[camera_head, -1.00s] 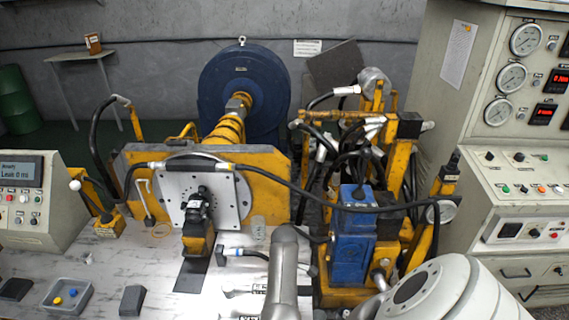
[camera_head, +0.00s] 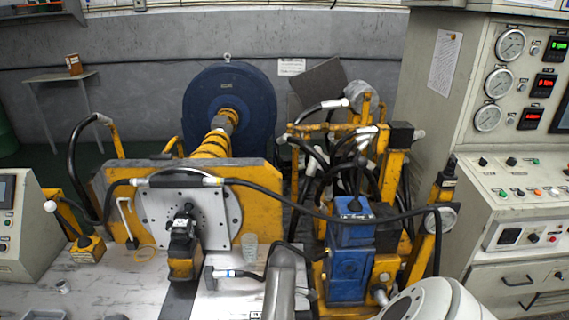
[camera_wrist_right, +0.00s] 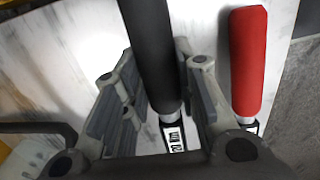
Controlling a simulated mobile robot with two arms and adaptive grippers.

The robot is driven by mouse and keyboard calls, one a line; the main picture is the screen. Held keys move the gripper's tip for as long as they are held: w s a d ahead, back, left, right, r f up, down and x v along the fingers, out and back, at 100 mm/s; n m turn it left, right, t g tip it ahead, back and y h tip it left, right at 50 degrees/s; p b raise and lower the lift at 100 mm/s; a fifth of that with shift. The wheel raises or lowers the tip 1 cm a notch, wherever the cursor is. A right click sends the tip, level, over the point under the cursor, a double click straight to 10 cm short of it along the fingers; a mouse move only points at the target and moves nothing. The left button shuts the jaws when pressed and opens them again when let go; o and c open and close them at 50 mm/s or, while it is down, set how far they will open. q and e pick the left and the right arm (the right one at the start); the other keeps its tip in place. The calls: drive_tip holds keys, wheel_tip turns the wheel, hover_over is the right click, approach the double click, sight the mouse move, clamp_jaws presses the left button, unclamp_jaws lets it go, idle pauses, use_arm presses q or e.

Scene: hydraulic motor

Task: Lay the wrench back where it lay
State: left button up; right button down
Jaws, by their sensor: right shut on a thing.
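In the right wrist view, a black handle (camera_wrist_right: 153,50), apparently the wrench's, runs between the pads of my right gripper (camera_wrist_right: 165,88). The gripper is shut on it. A metal neck with a white-marked label shows at the handle's lower end; the rest of the tool is hidden. A red-handled tool (camera_wrist_right: 247,60) lies to its right, roughly parallel and apart from it. In the head view only my right arm shows at the bottom middle; its gripper and the wrench are out of sight. My left gripper is in neither view.
A blue pump block (camera_head: 350,250) and hoses stand right of my arm. A gauge console (camera_head: 500,190) is at right.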

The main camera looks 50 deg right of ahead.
drive_tip(key=c, duration=1.1)
unclamp_jaws()
drive_tip(key=shift+d, duration=0.1)
drive_tip(key=shift+c, duration=0.2)
wheel_tip(320, 180, up, 12)
drive_tip(key=shift+w, duration=0.25)
